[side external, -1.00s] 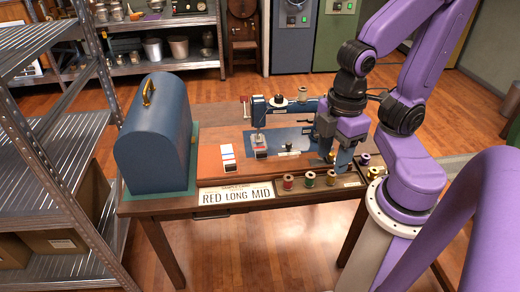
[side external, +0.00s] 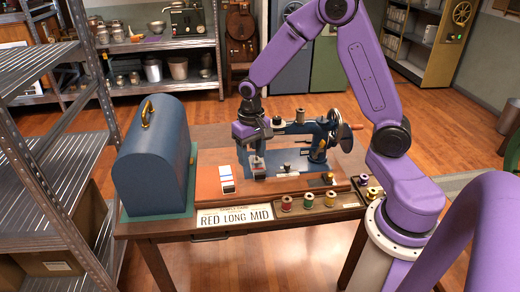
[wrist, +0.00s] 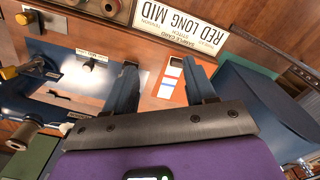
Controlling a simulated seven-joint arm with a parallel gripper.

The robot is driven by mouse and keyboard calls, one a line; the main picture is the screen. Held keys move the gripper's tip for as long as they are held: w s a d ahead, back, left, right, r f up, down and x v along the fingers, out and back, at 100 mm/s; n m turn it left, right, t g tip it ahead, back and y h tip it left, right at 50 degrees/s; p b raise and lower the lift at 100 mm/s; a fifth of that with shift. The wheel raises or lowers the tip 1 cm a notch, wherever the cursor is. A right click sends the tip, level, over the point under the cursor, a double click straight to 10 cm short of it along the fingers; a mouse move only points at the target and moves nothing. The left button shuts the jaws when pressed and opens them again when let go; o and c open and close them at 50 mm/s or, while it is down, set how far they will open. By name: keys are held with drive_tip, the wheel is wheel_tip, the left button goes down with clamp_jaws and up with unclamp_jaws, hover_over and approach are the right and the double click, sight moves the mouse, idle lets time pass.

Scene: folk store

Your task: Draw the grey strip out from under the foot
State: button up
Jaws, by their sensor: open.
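The blue sewing machine (side external: 320,136) stands on the wooden table, its arm reaching left over a bluish plate. My gripper (side external: 257,162) is at the machine's left end, pointing down, and covers the foot in the side view. A small grey piece low at my fingers may be the grey strip or a fingertip; I cannot tell which. In the wrist view my gripper (wrist: 159,68) is open, its two blue fingers apart. A row of white, blue and red patches (wrist: 172,76) on the orange-brown board shows between them. The foot and grey strip are not clear there.
The blue domed case (side external: 153,158) stands left of the board. A card reading RED LONG MID (side external: 235,216) is at the table's front edge. Several thread spools (side external: 308,201) line the front right. A metal shelf (side external: 62,150) stands left of the table.

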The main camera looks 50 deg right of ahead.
sight(260, 174)
drive_tip(key=w+d+f+m, duration=0.55)
drive_tip(key=d+f, duration=0.25)
drive_tip(key=d, duration=0.3)
drive_tip(key=shift+m, duration=0.25)
drive_tip(key=shift+s+f, duration=0.15)
drive_tip(key=shift+f, duration=4.15)
drive_tip(key=shift+f, duration=0.4)
drive_tip(key=c, duration=0.6)
drive_tip(key=shift+c, duration=0.5)
drive_tip(key=shift+r, duration=0.15)
drive_tip(key=shift+s+a, duration=3.3)
drive_tip(key=shift+a, duration=0.05)
